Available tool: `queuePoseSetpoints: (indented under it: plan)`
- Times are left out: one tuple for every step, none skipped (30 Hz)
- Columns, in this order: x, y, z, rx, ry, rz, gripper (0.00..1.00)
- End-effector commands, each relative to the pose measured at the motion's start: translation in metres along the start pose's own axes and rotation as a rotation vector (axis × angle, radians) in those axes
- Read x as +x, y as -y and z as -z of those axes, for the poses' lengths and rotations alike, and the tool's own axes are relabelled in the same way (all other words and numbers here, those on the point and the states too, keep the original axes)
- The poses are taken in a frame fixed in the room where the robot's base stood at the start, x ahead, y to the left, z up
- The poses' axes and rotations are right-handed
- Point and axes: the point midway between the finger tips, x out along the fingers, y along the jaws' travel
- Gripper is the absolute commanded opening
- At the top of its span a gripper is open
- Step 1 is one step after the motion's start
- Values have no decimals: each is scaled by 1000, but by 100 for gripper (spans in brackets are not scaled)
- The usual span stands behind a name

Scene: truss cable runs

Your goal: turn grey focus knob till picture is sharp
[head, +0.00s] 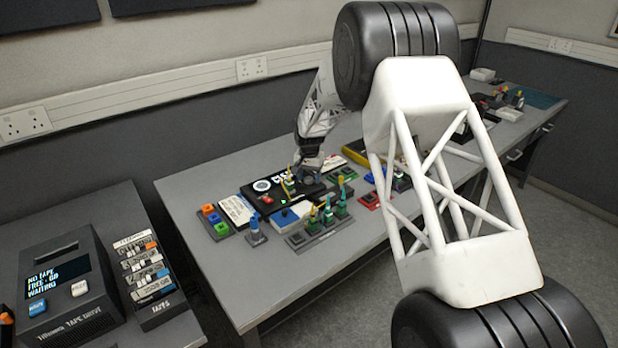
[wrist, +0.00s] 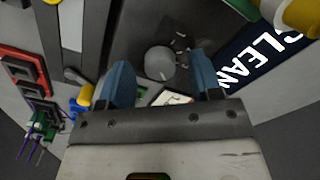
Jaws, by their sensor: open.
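My gripper (wrist: 160,72) is open, with one blue finger to the left of the knob and one to the right. A gap shows on both sides, so the fingers look apart from it. In the head view my gripper (head: 309,166) is low over the back of a black device (head: 258,196) on the long bench. The knob is hidden there by my gripper.
A dark panel lettered CLEAN (wrist: 262,55) lies right of the knob. A red rack (wrist: 24,75) is at far left. On the bench, a rack of green-based plugs (head: 320,232) and colored blocks (head: 215,220) stand around the device. A tape drive (head: 62,290) sits on the left table.

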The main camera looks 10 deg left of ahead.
Motion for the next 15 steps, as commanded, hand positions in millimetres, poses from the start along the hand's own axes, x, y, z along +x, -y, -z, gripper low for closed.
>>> queuePoseSetpoints:
  plan:
    - [-4,0,0,0,-1,0,59]
    - [-6,0,0,0,-1,0,59]
    - [-10,0,0,0,-1,0,59]
    - [-12,0,0,0,-1,0,59]
    - [-16,0,0,0,-1,1,59]
    - [-20,0,0,0,-2,1,59]
    - [-24,0,0,0,-2,1,59]
    - [-28,0,0,0,-2,1,59]
    - [-34,0,0,0,-2,1,59]
    - [-38,0,0,0,-2,1,59]
    - [-42,0,0,0,-2,1,59]
    - [-48,0,0,0,-3,1,59]
    - [-51,0,0,0,-3,1,59]
    - [-54,0,0,0,-3,1,59]
    - [-58,0,0,0,-2,1,59]
